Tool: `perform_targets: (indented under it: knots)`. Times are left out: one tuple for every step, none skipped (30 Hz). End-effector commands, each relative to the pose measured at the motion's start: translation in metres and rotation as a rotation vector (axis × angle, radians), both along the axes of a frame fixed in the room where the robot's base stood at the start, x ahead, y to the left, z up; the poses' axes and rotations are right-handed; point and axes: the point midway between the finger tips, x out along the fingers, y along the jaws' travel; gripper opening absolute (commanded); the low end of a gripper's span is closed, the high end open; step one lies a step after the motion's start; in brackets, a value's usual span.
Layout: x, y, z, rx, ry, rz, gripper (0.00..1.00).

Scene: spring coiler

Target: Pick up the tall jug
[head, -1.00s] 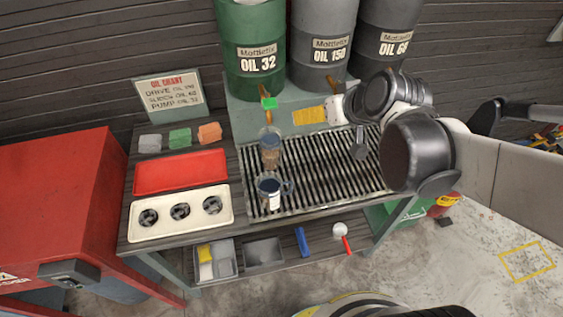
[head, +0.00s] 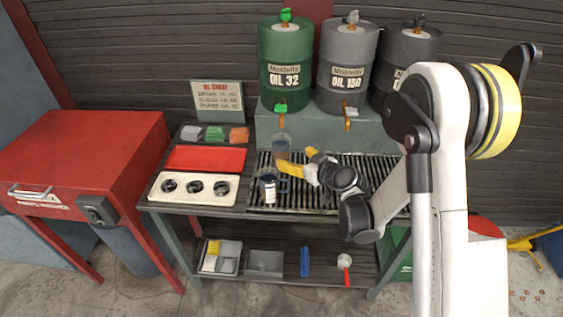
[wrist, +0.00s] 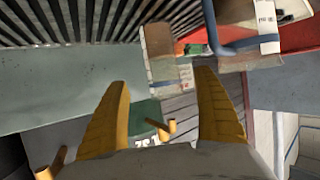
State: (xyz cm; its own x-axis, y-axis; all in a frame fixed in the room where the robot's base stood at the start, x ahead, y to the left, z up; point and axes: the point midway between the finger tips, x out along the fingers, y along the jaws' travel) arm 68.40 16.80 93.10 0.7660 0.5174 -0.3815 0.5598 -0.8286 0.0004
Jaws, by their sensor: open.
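A tall clear jug (head: 281,148) with brownish contents stands on the slatted grate, towards its back left. It also shows in the wrist view (wrist: 160,55), ahead of and between the fingertips. A second, shorter-looking vessel (head: 268,187) with a blue-grey handle and white label stands in front of it; its label and handle show at the wrist view's upper right (wrist: 250,35). My gripper (head: 296,163) is open, its yellow fingers pointing left at the tall jug from the right. The fingers look close to the jug but not around it. Nothing is held.
The green drum's tap (head: 281,110) hangs just behind the tall jug. The grey drum's tap (head: 348,120) is farther right. A red tray (head: 205,159) and a cream tray with dark round holes (head: 193,187) lie left of the grate (head: 325,198).

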Motion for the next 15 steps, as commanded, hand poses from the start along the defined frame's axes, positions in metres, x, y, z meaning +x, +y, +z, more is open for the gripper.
perform_targets:
  knots:
    - [0.008,0.005,-0.007,0.0,0.0,0.001,0.78]
    - [0.012,0.008,-0.009,0.0,0.0,0.001,0.78]
    - [0.017,0.012,-0.011,-0.001,-0.001,0.002,0.78]
    - [0.02,0.014,-0.012,-0.001,0.001,0.001,0.78]
    - [0.022,0.016,-0.013,0.0,0.001,0.001,0.78]
    - [0.025,0.017,-0.014,-0.001,0.001,0.0,0.78]
    - [0.027,0.018,-0.015,0.0,0.001,0.0,0.78]
    - [0.028,0.019,-0.015,0.0,0.001,0.0,0.78]
    - [0.031,0.021,-0.016,0.0,0.001,0.0,0.78]
    - [0.033,0.023,-0.017,-0.001,0.001,0.0,0.78]
    - [0.035,0.025,-0.018,-0.001,0.001,0.0,0.78]
    - [0.039,0.03,-0.021,-0.001,0.0,0.0,0.78]
    - [0.043,0.033,-0.022,-0.001,0.001,0.001,0.78]
    - [0.046,0.037,-0.024,0.0,0.001,0.001,0.78]
    - [0.051,0.041,-0.026,-0.001,0.001,0.001,0.78]
